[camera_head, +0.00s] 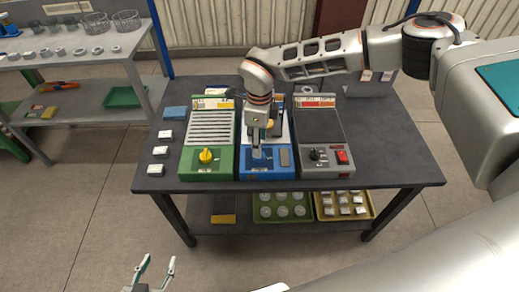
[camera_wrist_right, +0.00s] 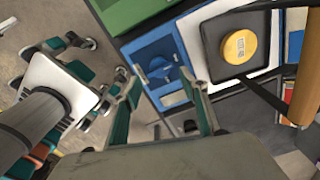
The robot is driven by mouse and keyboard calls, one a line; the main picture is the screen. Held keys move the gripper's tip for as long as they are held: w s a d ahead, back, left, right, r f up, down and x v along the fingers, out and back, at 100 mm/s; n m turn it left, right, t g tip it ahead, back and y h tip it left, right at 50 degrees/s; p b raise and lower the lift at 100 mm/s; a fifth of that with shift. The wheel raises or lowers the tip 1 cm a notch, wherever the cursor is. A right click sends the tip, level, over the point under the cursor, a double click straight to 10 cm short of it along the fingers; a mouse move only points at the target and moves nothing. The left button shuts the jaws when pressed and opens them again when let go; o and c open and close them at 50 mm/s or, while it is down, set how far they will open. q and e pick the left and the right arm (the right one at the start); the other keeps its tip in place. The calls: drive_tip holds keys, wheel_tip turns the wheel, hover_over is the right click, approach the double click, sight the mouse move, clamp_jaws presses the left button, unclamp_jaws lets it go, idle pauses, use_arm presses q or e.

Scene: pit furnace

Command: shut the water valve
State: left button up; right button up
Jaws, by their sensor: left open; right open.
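The blue unit (camera_head: 266,174) stands in the middle of the table between a green and a grey unit. In the right wrist view, its front panel carries a round blue valve knob with a raised grip (camera_wrist_right: 160,70); I take this as the water valve. My right gripper (camera_wrist_right: 162,88) is open, with the knob in line between its fingertips and seemingly just beyond them. In the head view my right gripper (camera_head: 257,146) hangs over the blue unit and hides most of the knob. My left gripper (camera_head: 156,264) is open and empty, low in front of the table.
The green unit (camera_head: 208,172) has a yellow knob (camera_head: 207,156). The grey unit (camera_head: 322,172) has a black knob and a red switch (camera_head: 342,157). A yellow round piece (camera_wrist_right: 238,47) sits on a dark plate beside the right gripper. Small white blocks (camera_head: 160,151) lie at the left.

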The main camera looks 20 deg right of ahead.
wheel_tip(320, 180, up, 7)
idle(0.3)
drive_tip(key=shift+f, duration=0.15)
